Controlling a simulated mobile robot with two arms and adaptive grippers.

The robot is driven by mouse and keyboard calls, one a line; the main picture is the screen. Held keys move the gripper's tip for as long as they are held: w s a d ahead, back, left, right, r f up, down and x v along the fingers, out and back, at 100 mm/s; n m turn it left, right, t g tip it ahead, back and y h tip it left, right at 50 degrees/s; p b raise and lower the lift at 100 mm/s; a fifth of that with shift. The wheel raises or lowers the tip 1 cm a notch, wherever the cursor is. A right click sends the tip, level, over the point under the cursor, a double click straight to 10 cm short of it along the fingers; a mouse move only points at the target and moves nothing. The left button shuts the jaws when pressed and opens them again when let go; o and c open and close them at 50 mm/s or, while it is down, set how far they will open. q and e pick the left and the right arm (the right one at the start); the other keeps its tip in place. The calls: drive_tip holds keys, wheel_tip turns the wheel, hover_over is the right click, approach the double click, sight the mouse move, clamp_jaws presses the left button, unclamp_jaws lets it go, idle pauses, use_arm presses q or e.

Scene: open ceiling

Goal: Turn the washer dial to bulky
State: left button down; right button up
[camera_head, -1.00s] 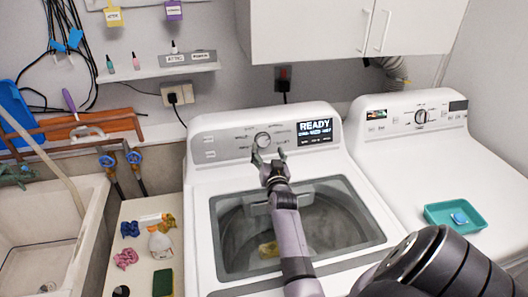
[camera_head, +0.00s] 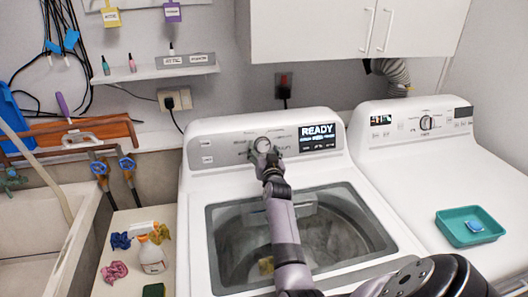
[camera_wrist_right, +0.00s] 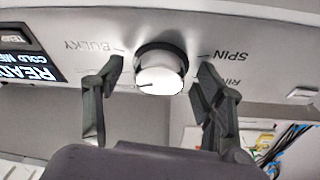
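The washer (camera_head: 190,215) stands in the middle of the head view, with its dial (camera_head: 263,145) on the back panel left of a screen (camera_head: 318,137) reading READY. In the right wrist view the dial (camera_wrist_right: 161,70) is a white knob with a dark ring and a thin mark on its face. The label BULKY (camera_wrist_right: 82,46) lies to its left and SPIN (camera_wrist_right: 231,56) to its right. My right gripper (camera_head: 265,158) is open, its fingers (camera_wrist_right: 157,75) on either side of the knob with gaps visible. My left gripper is out of view.
The washer's top opening (camera_head: 330,235) shows the drum below my right arm. A dryer (camera_head: 450,170) with a teal tray (camera_head: 447,232) stands at the right. A cabinet (camera_head: 330,30) hangs above. A spray bottle (camera_head: 151,258) and cloths are at the left.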

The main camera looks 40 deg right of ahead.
drive_tip(key=c, duration=1.1)
drive_tip(key=shift+w+a+r+m+g+h+p, duration=0.1)
drive_tip(key=shift+m+g+h+p, duration=0.15)
drive_tip(key=shift+m+p, duration=0.35)
drive_tip(key=shift+w+a+r+m+g+h+p, duration=0.15)
drive_tip(key=shift+m+h+p, duration=0.15)
drive_tip(key=shift+m, duration=0.5)
drive_tip(key=m+p, duration=0.1)
drive_tip(key=m, duration=0.1)
drive_tip(key=m+g+p, duration=0.1)
drive_tip(key=m+p, duration=0.1)
drive_tip(key=shift+m+g+h, duration=0.25)
drive_tip(key=shift+m+g, duration=0.05)
drive_tip(key=shift+m, duration=0.1)
drive_tip(key=shift+m+g+p, duration=0.6)
drive_tip(key=shift+m+p, duration=0.35)
drive_tip(key=shift+m, duration=0.65)
drive_tip(key=shift+f, duration=0.1)
drive_tip(key=o, duration=1.2)
